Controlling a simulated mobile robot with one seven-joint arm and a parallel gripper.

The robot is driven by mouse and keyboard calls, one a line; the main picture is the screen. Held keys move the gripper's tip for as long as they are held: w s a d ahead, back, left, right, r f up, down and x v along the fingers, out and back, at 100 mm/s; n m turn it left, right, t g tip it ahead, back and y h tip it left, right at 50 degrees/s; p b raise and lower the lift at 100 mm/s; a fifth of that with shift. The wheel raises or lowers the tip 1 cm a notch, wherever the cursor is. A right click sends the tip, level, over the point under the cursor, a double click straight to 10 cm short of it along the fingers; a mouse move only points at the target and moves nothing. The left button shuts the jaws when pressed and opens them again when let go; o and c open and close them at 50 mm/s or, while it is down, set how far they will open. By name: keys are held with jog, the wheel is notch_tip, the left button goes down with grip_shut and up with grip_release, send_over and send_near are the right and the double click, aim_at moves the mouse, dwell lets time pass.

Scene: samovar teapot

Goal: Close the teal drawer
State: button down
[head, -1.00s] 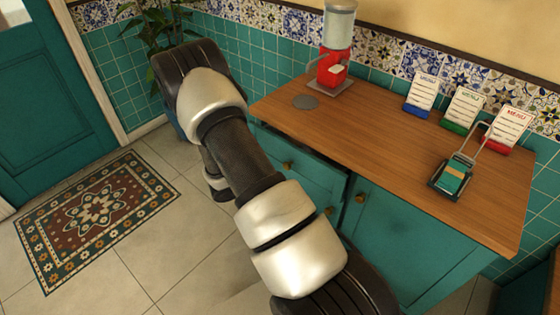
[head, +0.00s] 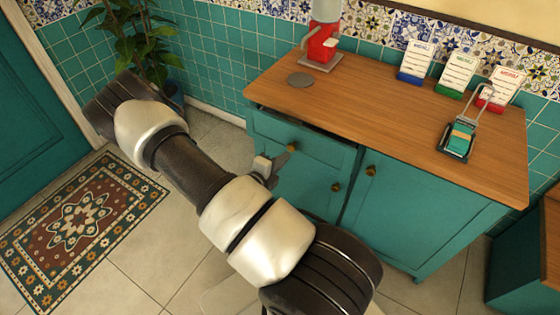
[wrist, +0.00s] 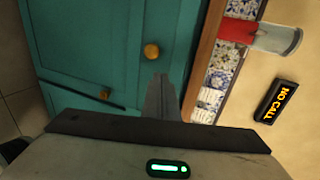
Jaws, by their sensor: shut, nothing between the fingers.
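The teal drawer (head: 318,150) is at the upper left of the teal cabinet, with a round brass knob (head: 293,147). A dark gap shows between its top edge and the wooden counter, so it stands a little open. My gripper (head: 282,160) is in front of the drawer face, just left of and below the knob, its fingers together and empty. In the wrist view my gripper (wrist: 161,82) points at the teal front, beside the brass knob (wrist: 151,51). I cannot tell whether the fingertips touch the drawer.
A cabinet door (head: 410,200) with a knob is right of the drawer. The counter (head: 390,125) holds a red dispenser (head: 322,42), a grey disc (head: 300,80), menu cards (head: 456,74) and a small teal trolley (head: 460,138). A plant (head: 140,45) stands behind my arm; tiled floor is open.

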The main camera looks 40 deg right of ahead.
aim_at(302, 137)
jog(key=x, duration=0.3)
jog(key=b+x, duration=0.1)
jog(key=x, duration=0.5)
jog(key=shift+d+r, duration=0.15)
jog(key=shift+r, duration=0.25)
jog(key=shift+w+d, duration=0.15)
jog(key=shift+d, duration=0.2)
jog(key=d, duration=0.1)
jog(key=w+d, duration=0.1)
jog(key=d, duration=0.2)
jog(key=shift+w+d, duration=0.1)
jog(key=shift+w, duration=0.25)
jog(key=shift+r, duration=0.2)
jog(key=shift+a, duration=0.3)
jog(key=f+p+v, duration=0.1)
jog(key=p+v, duration=0.1)
jog(key=v, duration=1.1)
jog(key=shift+s+a, duration=0.2)
jog(key=shift+a, duration=0.3)
